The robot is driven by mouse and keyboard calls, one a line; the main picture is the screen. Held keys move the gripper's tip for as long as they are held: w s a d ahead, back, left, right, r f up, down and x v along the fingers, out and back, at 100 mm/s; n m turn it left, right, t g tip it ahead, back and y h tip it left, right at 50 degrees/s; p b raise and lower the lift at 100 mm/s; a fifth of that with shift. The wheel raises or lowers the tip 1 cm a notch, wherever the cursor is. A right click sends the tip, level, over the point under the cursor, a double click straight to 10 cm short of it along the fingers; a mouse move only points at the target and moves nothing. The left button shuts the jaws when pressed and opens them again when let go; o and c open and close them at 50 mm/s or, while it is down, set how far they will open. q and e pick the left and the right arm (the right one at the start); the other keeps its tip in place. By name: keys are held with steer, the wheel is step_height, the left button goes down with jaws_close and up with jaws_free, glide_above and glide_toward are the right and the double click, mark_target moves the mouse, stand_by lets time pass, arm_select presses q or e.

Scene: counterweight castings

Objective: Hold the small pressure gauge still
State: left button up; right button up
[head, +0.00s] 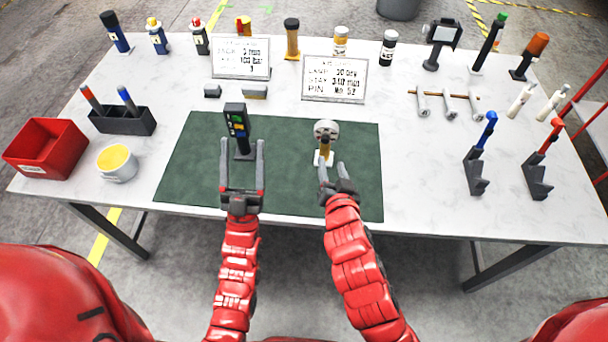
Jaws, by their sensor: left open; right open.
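The small pressure gauge (326,130) has a round grey head on a brassy stem and stands upright on a white base at the right part of the green mat (285,185). My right gripper (331,168) is open just on the near side of the gauge, its fingers pointing at the stem and base. I cannot tell whether they touch it. A dark handheld meter (236,118) with coloured buttons stands on a black stand at the mat's left part. My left gripper (242,146) is open, its fingers on either side of the meter's stand in the picture.
Two sign plates (241,58) (334,78) stand behind the mat. A red bin (45,148), a yellow-filled cup (116,162) and a pen holder (122,122) are at left. Blue-handled (476,170) and red-handled (540,170) tools stand at right. Bottles line the back.

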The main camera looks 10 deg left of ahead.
arm_select(q)
steer(key=w+d+f+g, duration=0.2)
steer(key=w+f+g, duration=0.25)
steer(key=w, duration=0.25)
steer(key=m+g+h, duration=0.4)
steer(key=g, duration=0.7)
glide_toward(323, 152)
steer(key=x, duration=1.2)
steer(key=shift+f, duration=0.1)
jaws_close()
